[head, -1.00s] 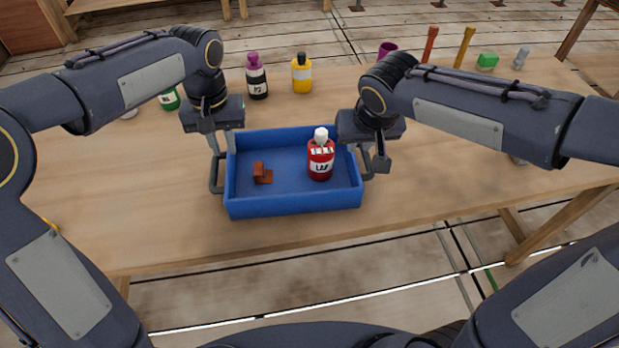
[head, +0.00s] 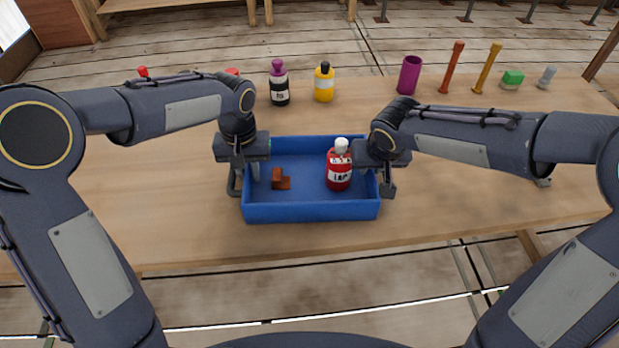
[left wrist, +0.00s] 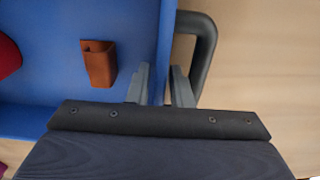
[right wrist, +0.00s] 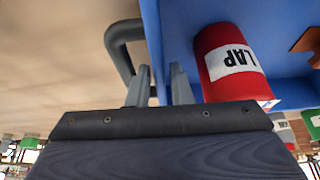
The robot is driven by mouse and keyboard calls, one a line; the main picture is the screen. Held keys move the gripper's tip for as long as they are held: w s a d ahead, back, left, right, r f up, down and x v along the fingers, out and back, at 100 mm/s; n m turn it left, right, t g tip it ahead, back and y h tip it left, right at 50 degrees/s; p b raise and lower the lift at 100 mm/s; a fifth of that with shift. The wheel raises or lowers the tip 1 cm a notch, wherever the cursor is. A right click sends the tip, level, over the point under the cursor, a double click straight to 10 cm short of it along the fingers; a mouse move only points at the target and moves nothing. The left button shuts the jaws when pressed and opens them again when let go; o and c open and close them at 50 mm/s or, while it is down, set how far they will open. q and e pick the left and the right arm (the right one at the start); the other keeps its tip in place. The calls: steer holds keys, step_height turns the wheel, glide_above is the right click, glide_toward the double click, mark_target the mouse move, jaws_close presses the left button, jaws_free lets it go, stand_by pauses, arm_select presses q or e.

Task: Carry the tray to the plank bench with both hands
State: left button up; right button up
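The blue tray (head: 312,212) is at the middle of the wooden table. It holds a red bottle (head: 338,178) with a white cap, upright, and a small brown block (head: 280,180). My left gripper (head: 248,173) is shut on the tray's left wall, beside the dark handle; the wall runs between its fingers in the left wrist view (left wrist: 161,85). My right gripper (head: 376,178) is shut on the right wall, also seen between the fingers in the right wrist view (right wrist: 160,85). I cannot tell whether the tray is clear of the table. A wooden bench (head: 175,4) is partly visible at the back left.
Along the table's (head: 130,215) far side stand a purple-capped bottle (head: 279,85), a yellow bottle (head: 324,84), a purple cup (head: 410,75), two upright rods, a green block (head: 512,79) and a grey piece.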

arm_select(q)
jaws_close()
arm_select(e)
jaws_close()
